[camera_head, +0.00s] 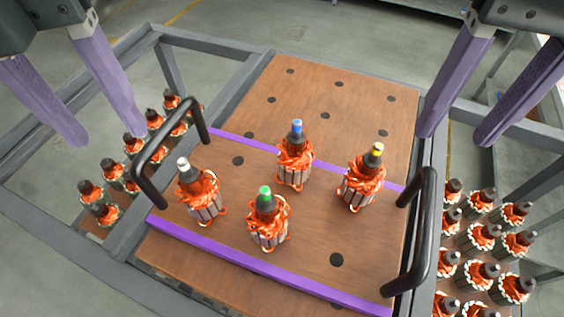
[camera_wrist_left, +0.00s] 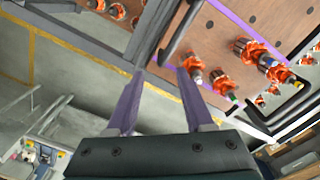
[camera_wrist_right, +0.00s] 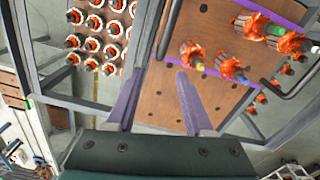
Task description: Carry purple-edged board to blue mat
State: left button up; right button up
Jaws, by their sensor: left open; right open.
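The purple-edged board (camera_head: 315,235) is a brown wooden board with purple front and back edges and dark holes. Several copper-wound armatures stand on it, with white, green, blue and yellow tips. A black handle (camera_head: 160,139) rises at its left end and another black handle (camera_head: 432,215) at its right end. My left gripper (camera_head: 107,138) is open and empty, up and left of the left handle. My right gripper (camera_head: 455,139) is open and empty, up and right of the right handle. Both grippers are apart from the handles. I see no blue mat.
The board rests on a larger brown perforated panel (camera_head: 335,95) within a grey metal frame (camera_head: 80,262). Rows of armatures (camera_head: 478,237) stand at the right, and more (camera_head: 132,145) at the left. The panel behind the board is clear.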

aim_at(139, 181)
pick_arm(q)
jog(key=shift+s, duration=0.2)
pick_arm(e)
jog(key=shift+s, duration=0.2)
pick_arm(q)
jog(key=shift+d+f, duration=0.1)
pick_arm(e)
jog(key=shift+f, duration=0.1)
pick_arm(q)
jog(key=shift+s+f, duration=0.1)
jog(key=shift+f, duration=0.2)
pick_arm(e)
jog(key=shift+s+f, duration=0.1)
jog(key=shift+f, duration=0.2)
pick_arm(q)
notch_tip(139, 181, down, 9)
jog(key=shift+f, duration=0.1)
pick_arm(e)
notch_tip(139, 181, down, 9)
jog(key=shift+f, duration=0.1)
pick_arm(q)
grip_shut()
pick_arm(e)
jog(key=shift+d, duration=0.1)
grip_shut()
pick_arm(q)
jog(key=shift+a, duration=0.3)
pick_arm(e)
jog(key=shift+d, duration=0.2)
